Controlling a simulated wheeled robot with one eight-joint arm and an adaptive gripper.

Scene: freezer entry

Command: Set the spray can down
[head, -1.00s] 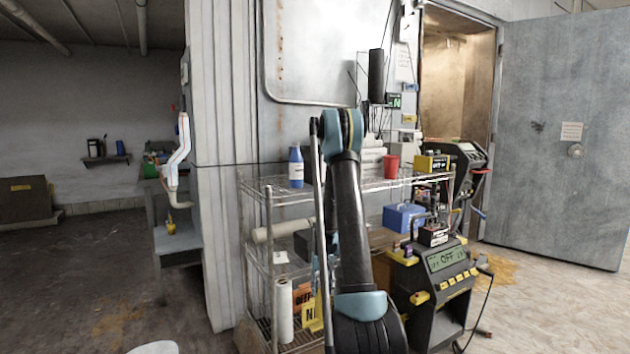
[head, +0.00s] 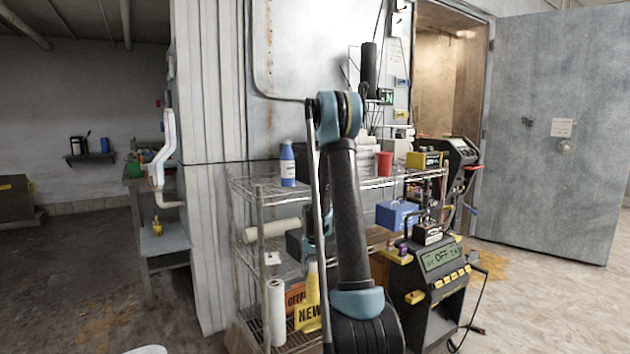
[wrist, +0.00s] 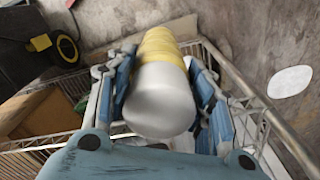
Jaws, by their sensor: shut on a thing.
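The spray can (wrist: 160,85) is held in the wrist view, its smooth silver-white end toward the camera and its yellow ribbed part pointing away. My gripper (wrist: 163,70) is shut on it, with blue-grey fingers on both sides. In the head view my gripper (head: 318,240) is mostly hidden behind my own arm, at the wire rack (head: 262,225). A yellow shape (head: 312,285) below it there may be the can; it overlaps the yellow sign behind. Wire shelf bars show around the can in the wrist view; I cannot tell whether it touches the shelf.
On the rack's top stand a blue bottle (head: 288,165), a red cup (head: 384,163) and a yellow-black box (head: 424,160). Lower down are a white roll (head: 277,310) and a yellow sign (head: 308,318). A blue box (head: 397,214) and a charger unit (head: 437,275) stand right.

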